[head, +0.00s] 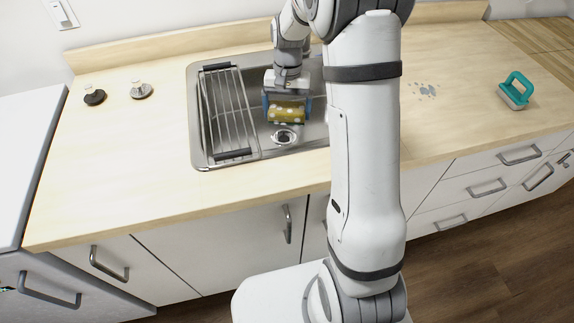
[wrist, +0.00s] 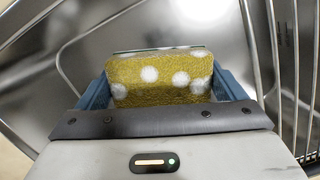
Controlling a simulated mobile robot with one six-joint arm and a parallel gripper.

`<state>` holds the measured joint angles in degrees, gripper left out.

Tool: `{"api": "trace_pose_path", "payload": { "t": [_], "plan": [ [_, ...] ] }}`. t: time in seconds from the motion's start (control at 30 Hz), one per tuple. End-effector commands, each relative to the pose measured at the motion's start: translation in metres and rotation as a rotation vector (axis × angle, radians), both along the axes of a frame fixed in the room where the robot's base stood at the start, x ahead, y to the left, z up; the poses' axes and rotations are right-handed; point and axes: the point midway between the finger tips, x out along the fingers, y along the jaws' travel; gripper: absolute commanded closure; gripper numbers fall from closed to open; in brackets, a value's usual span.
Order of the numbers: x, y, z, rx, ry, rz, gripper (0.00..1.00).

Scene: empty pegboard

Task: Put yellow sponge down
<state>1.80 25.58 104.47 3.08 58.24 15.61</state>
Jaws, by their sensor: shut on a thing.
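The yellow sponge (head: 288,113) with white dots is between the blue fingers of my gripper (head: 287,106). In the head view it is over the sink basin, above and behind the drain (head: 284,136). In the wrist view the sponge (wrist: 160,78) sits squarely between both fingers of my gripper (wrist: 163,92), and the fingers press on its two ends. I cannot tell whether the sponge touches the sink floor. The steel sink (head: 200,157) is set into the wooden counter. My arm hides the sink's right part.
A wire rack (head: 226,110) lies across the sink's left side, and its rods show at the right in the wrist view (wrist: 285,60). Two stoppers (head: 95,97) (head: 141,90) stand on the left counter.

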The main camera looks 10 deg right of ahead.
Motion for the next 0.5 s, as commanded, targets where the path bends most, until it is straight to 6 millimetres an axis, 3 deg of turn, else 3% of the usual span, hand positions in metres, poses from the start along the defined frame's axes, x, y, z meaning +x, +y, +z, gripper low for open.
{"api": "trace_pose_path", "payload": {
  "t": [0.03,0.23,0.5],
  "plan": [
    [-0.009,-0.002,-0.023,0.0,0.002,-0.013,0.31],
    [-0.029,-0.006,-0.049,0.0,0.001,-0.045,0.31],
    [-0.031,-0.007,-0.095,0.0,0.004,-0.052,0.31]
  ]
}}
